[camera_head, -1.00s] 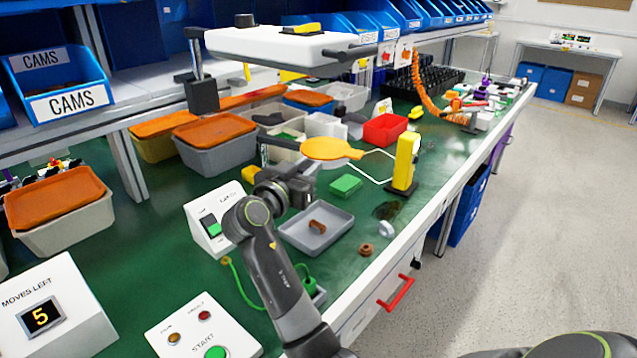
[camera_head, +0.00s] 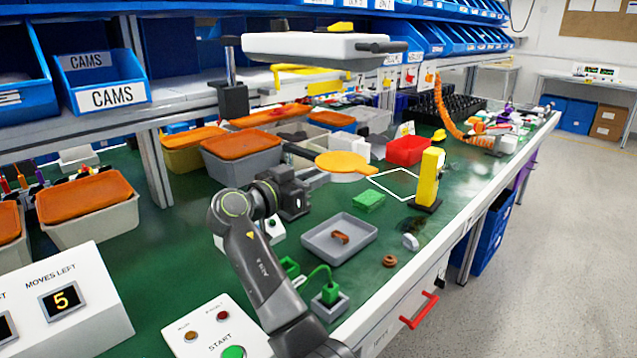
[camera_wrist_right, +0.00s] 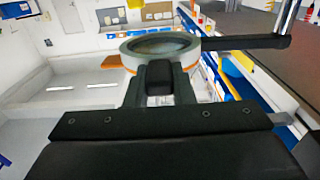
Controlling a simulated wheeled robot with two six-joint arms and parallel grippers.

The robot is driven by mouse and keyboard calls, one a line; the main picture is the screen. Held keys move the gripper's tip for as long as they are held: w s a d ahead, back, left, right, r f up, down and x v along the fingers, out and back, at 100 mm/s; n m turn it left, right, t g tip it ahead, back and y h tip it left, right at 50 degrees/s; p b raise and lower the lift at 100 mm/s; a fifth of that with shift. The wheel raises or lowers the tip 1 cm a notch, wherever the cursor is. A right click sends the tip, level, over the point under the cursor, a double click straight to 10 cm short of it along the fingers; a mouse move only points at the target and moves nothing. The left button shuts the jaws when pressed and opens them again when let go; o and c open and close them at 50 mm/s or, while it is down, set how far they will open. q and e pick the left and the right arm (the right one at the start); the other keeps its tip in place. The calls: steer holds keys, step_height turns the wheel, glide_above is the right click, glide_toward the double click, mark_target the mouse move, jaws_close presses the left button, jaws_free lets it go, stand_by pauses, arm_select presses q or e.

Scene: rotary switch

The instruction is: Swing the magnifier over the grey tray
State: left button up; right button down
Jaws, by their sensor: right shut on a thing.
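The magnifier appears to be the round orange-yellow disc (camera_head: 345,163), held level above the table on a dark arm. In the right wrist view a round grey-rimmed head (camera_wrist_right: 160,45) with dark glass sits just ahead of the gripper, and a black bar runs right from it. My right gripper (camera_head: 308,182) is shut at the disc's near-left side; its fingertips are partly hidden. The grey tray (camera_head: 320,251) lies nearer the front edge, with a small brown piece (camera_head: 340,237) in it. In the head view the disc appears behind the tray. My left gripper is out of view.
A yellow upright block (camera_head: 430,178) stands right of a white outline on the table. A green block (camera_head: 369,201), a brown ring (camera_head: 389,261) and a green plug (camera_head: 331,293) lie around the tray. A white lamp panel (camera_head: 310,48) hangs above. A display (camera_head: 62,299) reads 5.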

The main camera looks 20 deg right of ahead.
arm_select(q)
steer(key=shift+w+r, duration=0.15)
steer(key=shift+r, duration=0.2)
arm_select(e)
steer(key=shift+r, duration=0.1)
steer(key=c, duration=1.2)
jaws_free()
steer(key=shift+c, duration=0.2)
steer(key=shift+s+a, duration=0.1)
steer(key=shift+a, duration=0.45)
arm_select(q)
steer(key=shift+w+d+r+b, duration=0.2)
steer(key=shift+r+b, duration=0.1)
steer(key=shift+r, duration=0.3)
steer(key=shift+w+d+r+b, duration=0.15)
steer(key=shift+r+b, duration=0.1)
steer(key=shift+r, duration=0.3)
arm_select(e)
steer(key=v, duration=0.6)
steer(key=shift+a, duration=0.25)
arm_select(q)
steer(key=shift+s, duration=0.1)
arm_select(e)
steer(key=shift+s, duration=0.15)
